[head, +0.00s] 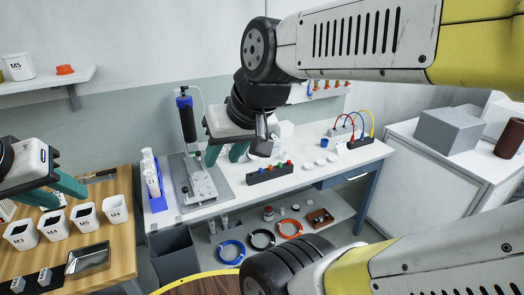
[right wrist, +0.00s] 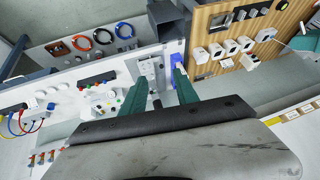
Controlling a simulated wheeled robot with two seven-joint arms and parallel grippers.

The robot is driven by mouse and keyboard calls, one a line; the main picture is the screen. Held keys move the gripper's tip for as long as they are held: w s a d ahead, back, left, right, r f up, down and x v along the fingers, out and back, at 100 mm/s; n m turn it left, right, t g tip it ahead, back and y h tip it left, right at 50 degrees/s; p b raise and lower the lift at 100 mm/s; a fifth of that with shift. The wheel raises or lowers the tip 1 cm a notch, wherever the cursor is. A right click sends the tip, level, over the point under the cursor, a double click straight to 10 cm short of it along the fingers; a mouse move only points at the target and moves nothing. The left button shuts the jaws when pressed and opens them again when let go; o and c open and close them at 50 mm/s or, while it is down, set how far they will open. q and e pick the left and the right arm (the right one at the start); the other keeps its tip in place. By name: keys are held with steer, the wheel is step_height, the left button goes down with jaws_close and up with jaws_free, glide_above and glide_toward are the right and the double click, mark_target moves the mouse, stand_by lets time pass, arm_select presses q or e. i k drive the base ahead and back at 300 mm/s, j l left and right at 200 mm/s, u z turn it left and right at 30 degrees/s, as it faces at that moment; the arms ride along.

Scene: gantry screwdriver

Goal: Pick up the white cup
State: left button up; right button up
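Several white, square-topped cup-like containers with black labels stand on the wooden table at the left, among them the nearest one (head: 22,235) and the rightmost one (head: 115,209). Another white cup (head: 20,67) marked M5 stands on the wall shelf. I cannot tell which the task means. My left gripper (head: 52,193) is open and empty above the table containers. My right gripper (head: 225,153) is open and empty above the white workbench; in the right wrist view its teal fingers (right wrist: 157,98) are spread with nothing between them.
The screwdriver gantry (head: 199,180) and a blue rack (head: 157,197) stand on the white workbench (head: 226,200). A black block with coloured knobs (head: 270,173) lies to their right. A metal tray (head: 88,260) lies on the wooden table. A grey bin (head: 174,255) stands between tables.

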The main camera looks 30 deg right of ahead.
mark_target(283, 155)
steer(key=i+l, duration=0.15)
steer(key=l, duration=0.25)
steer(key=i+l, duration=0.2)
steer(key=l, duration=0.2)
steer(key=i+l, duration=0.15)
steer(key=l, duration=0.25)
steer(key=i+l, duration=0.2)
steer(key=l, duration=0.2)
steer(key=i+l, duration=0.15)
steer(key=l, duration=0.2)
steer(key=l+z, duration=0.05)
